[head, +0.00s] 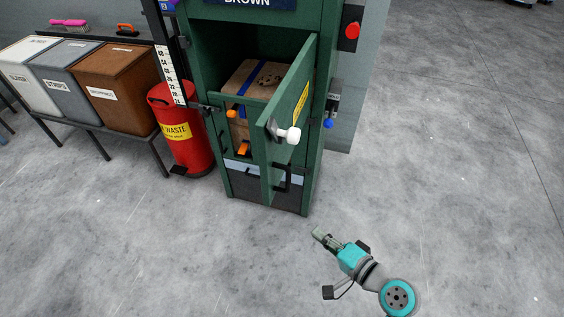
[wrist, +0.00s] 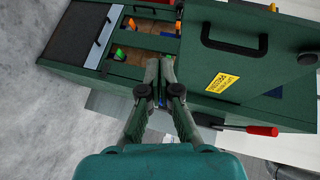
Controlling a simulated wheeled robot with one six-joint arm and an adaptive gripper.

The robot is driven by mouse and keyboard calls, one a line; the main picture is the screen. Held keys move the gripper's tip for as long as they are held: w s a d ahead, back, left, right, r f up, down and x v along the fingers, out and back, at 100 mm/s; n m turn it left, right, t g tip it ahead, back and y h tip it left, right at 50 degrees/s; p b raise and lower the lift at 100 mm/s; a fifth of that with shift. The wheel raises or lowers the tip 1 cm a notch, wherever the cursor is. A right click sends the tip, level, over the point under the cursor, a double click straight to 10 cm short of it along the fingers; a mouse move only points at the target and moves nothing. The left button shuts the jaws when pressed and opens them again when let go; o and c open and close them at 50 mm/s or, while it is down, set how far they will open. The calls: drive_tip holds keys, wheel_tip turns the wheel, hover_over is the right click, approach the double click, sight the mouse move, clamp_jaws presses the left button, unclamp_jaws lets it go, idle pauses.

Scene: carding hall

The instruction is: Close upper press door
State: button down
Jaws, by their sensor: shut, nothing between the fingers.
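The upper press door (head: 290,100) stands open on the green press (head: 212,60), swung out towards the front right. A brown block with a blue band (head: 243,79) sits inside the opening. In the wrist view a green panel with a black handle and a yellow label (wrist: 221,83) lies to the right of the fingers. My gripper (head: 318,233) is shut and empty, low in front of the press and apart from the door. It also shows in the wrist view (wrist: 160,68).
A red waste bin (head: 180,105) stands left of the press, beside a low stand with white, grey and brown bins (head: 122,75). The floor (head: 450,160) to the right and front is clear.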

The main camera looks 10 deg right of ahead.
drive_tip(key=w+d+r+n+y, duration=0.1)
drive_tip(key=w+d+r+y, duration=0.1)
drive_tip(key=w+r+y, duration=0.45)
drive_tip(key=n+g+y, duration=0.2)
drive_tip(key=n+g, duration=0.2)
approach(270, 161)
drive_tip(key=x, duration=0.7)
drive_tip(key=shift+w+a+f, duration=0.1)
